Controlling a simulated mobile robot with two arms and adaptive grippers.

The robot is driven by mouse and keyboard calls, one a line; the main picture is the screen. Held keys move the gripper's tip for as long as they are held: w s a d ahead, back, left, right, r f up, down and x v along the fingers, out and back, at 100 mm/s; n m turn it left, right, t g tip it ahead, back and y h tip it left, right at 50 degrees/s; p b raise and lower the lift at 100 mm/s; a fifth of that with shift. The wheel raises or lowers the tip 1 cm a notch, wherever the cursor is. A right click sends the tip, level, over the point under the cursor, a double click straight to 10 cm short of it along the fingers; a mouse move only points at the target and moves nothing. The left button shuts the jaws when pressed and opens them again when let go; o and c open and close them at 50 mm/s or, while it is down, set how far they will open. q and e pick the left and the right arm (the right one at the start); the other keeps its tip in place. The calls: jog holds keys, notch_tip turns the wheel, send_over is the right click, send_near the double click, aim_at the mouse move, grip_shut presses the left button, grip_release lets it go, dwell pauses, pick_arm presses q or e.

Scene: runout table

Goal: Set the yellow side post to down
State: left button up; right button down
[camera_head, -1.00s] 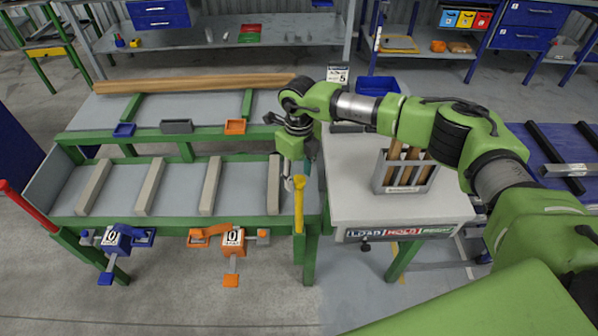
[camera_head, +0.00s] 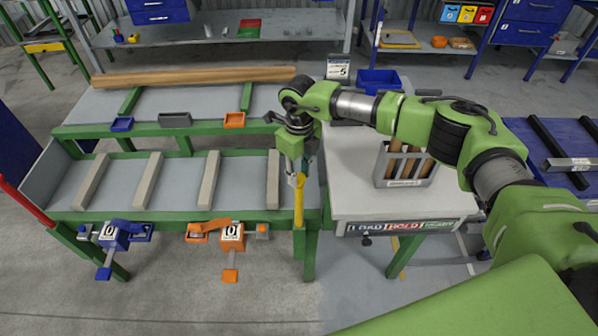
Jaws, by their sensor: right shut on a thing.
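The yellow side post (camera_head: 299,212) stands upright at the front right corner of the green-framed runout table (camera_head: 240,218). My right gripper (camera_head: 297,180) is over the post from above and shut on its upper end, and its fingers hide part of the post's top. My left gripper is not in view.
A red post (camera_head: 25,205) leans outward at the table's left end. Blue (camera_head: 116,237) and orange (camera_head: 231,238) clamp units hang on the front rail. Right of the post stands a grey side table (camera_head: 350,200) with a rack of wooden pieces (camera_head: 402,168).

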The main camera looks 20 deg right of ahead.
aim_at(299, 187)
notch_tip(299, 187, down, 17)
jog(key=b, duration=1.3)
jog(key=shift+f+b, duration=0.45)
jog(key=shift+b, duration=0.05)
jog(key=shift+s, duration=0.1)
jog(key=c, duration=1.7)
grip_release()
jog(key=shift+f, duration=0.1)
jog(key=shift+r, duration=0.35)
notch_tip(299, 187, up, 11)
jog(key=shift+r, duration=0.2)
